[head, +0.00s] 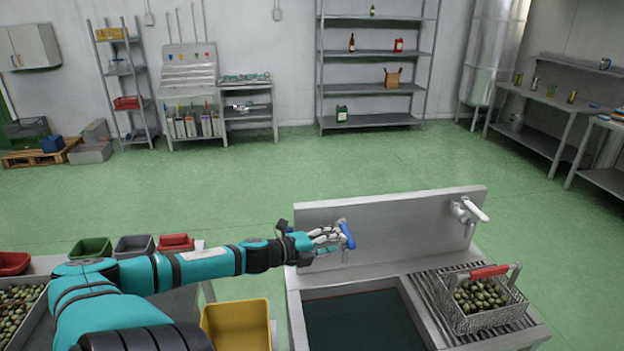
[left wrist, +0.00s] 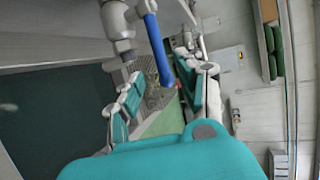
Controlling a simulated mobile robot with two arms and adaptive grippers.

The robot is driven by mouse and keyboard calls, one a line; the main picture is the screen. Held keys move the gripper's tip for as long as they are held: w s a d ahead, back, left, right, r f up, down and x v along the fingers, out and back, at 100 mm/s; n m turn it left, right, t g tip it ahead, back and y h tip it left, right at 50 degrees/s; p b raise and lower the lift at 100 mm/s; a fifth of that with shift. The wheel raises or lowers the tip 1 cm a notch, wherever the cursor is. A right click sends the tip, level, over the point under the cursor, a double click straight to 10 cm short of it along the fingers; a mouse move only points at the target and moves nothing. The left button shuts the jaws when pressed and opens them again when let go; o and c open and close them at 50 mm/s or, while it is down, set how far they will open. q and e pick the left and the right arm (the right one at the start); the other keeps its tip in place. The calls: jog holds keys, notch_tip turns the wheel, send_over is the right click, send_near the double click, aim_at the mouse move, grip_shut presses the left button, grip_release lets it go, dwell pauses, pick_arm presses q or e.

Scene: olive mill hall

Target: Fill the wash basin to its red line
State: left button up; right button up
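The wash basin (head: 293,309) is a grey metal sink with a dark teal surface inside. A thin reddish line shows along its inner back wall; the exact level against it is too small to tell. The tap with a blue lever (head: 347,236) stands at the back of the basin. My left gripper (head: 333,238) is at this lever. In the left wrist view the blue lever (left wrist: 157,48) reaches between my two spread fingers (left wrist: 160,92), with gaps visible beside it. The dark basin surface (left wrist: 55,115) shows at left there. My right gripper is out of view.
A wire basket of olives (head: 480,322) with a red handle stands on the ribbed drainboard right of the basin. A second white tap (head: 470,211) is behind it. A yellow bin (head: 237,325) stands left of the basin. The green floor behind is clear.

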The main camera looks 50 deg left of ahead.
pick_arm(q)
jog(key=v, duration=0.6)
jog(key=shift+s, duration=0.1)
dwell(1.5)
